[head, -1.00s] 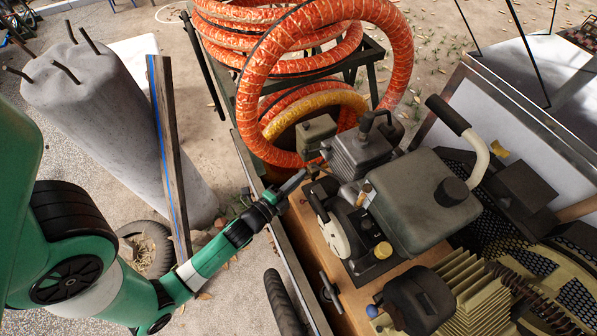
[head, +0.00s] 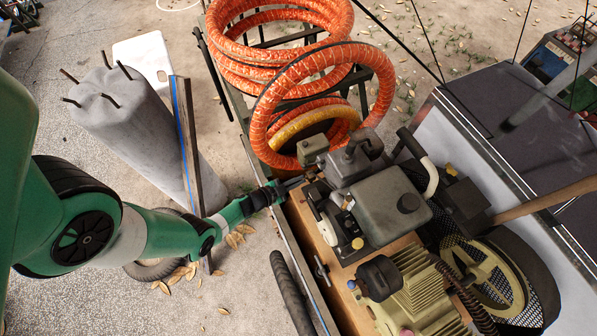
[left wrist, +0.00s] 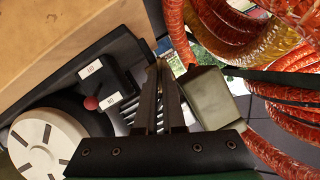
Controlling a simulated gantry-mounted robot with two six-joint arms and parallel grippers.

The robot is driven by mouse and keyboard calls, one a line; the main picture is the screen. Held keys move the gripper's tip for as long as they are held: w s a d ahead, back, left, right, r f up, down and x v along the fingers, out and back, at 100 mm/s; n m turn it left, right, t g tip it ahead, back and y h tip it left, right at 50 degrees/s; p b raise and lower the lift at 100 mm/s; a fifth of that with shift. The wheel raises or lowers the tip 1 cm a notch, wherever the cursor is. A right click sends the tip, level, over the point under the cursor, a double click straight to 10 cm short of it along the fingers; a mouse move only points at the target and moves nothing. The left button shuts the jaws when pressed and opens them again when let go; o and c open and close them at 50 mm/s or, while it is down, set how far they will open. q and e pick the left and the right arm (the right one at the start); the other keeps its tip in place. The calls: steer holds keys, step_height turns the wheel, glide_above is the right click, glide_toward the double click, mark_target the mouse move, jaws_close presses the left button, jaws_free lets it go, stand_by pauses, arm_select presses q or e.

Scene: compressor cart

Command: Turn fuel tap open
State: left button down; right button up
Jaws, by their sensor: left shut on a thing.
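The small engine with its dark grey fuel tank (head: 385,215) sits on the cart's wooden deck. My left gripper (head: 296,182) reaches in from the left to the engine's near left side. In the left wrist view its two long fingers (left wrist: 158,72) are nearly together, shut on a small part at their tips, apparently the fuel tap (left wrist: 153,70). The fingers hide most of that part, so its lever position cannot be read. My right gripper is not in view.
A white-slotted starter cover (left wrist: 42,145) lies left of the fingers and an olive box (left wrist: 206,97) close on their right. Orange hose coils (head: 285,55) stand behind the engine. A concrete post (head: 140,130) and upright plank (head: 188,140) stand left of the cart.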

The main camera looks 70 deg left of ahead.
arm_select(q)
steer(key=shift+a+r+n+h+p, duration=0.15)
steer(key=shift+n+h+p, duration=0.3)
steer(key=shift+n, duration=0.45)
steer(key=shift+a+n+h, duration=0.1)
steer(key=shift+n+h, duration=0.55)
steer(key=shift+n, duration=0.15)
steer(key=shift+s+f, duration=0.1)
steer(key=shift+f, duration=0.1)
steer(key=c, duration=1)
jaws_free()
